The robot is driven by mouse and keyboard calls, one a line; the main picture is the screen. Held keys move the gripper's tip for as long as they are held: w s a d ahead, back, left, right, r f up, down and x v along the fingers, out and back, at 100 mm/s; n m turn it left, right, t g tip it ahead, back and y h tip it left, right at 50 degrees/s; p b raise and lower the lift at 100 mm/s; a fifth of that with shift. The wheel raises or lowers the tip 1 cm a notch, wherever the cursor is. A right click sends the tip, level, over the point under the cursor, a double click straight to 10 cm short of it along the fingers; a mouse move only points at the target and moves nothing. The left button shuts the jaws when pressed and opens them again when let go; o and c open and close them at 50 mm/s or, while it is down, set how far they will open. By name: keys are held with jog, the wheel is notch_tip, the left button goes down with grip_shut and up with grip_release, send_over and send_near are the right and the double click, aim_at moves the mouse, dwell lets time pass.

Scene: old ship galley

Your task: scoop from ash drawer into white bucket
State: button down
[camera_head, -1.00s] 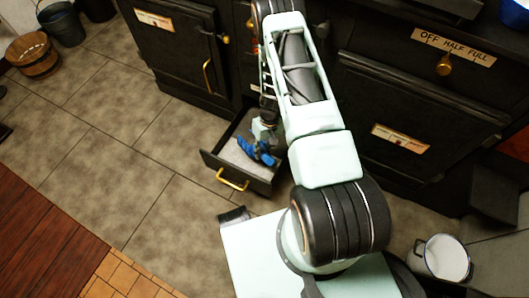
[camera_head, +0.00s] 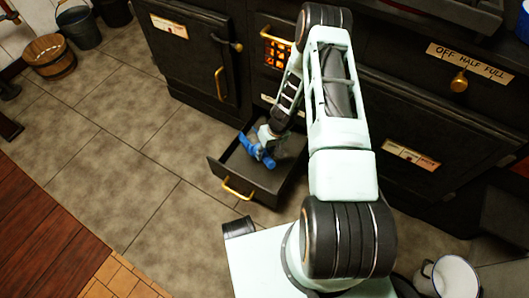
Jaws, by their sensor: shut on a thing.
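The ash drawer (camera_head: 229,175) is pulled out at the foot of the black stove, its brass handle facing the open floor. Its visible floor looks dark grey; I cannot make out how much ash lies in it. My gripper (camera_head: 262,154) is low over the drawer, inside its outline, with blue parts showing at its end. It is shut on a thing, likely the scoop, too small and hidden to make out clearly. The white bucket (camera_head: 450,278) with a dark rim stands on the floor at the bottom right, partly cut off by the frame and partly behind my base.
A glowing fire grate (camera_head: 277,55) is above the drawer. Stove doors (camera_head: 190,58) flank it. A wooden tub (camera_head: 50,57) and a dark bucket (camera_head: 79,27) stand at the upper left. The tiled floor (camera_head: 110,180) to the left is clear.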

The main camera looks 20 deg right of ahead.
jog(key=shift+s+d+t, duration=0.15)
jog(key=shift+s+t, duration=0.15)
jog(key=shift+s, duration=0.1)
jog(key=shift+r, duration=0.15)
jog(key=shift+s+d+t+b, duration=0.1)
jog(key=shift+s+t+b, duration=0.25)
jog(key=shift+b, duration=0.15)
jog(key=shift+s+t+y+b, duration=0.25)
jog(key=shift+y+b, duration=0.05)
jog(key=shift+b, duration=0.1)
jog(key=shift+r, duration=0.5)
jog(key=s+r+t+p, duration=0.1)
jog(key=s+r+p, duration=0.1)
jog(key=r, duration=0.3)
jog(key=s+d+r+p, duration=0.1)
jog(key=s+r+p, duration=0.1)
jog(key=r+p, duration=0.2)
jog(key=shift+s+r+t, duration=0.4)
jog(key=shift+r, duration=0.8)
jog(key=shift+d, duration=0.1)
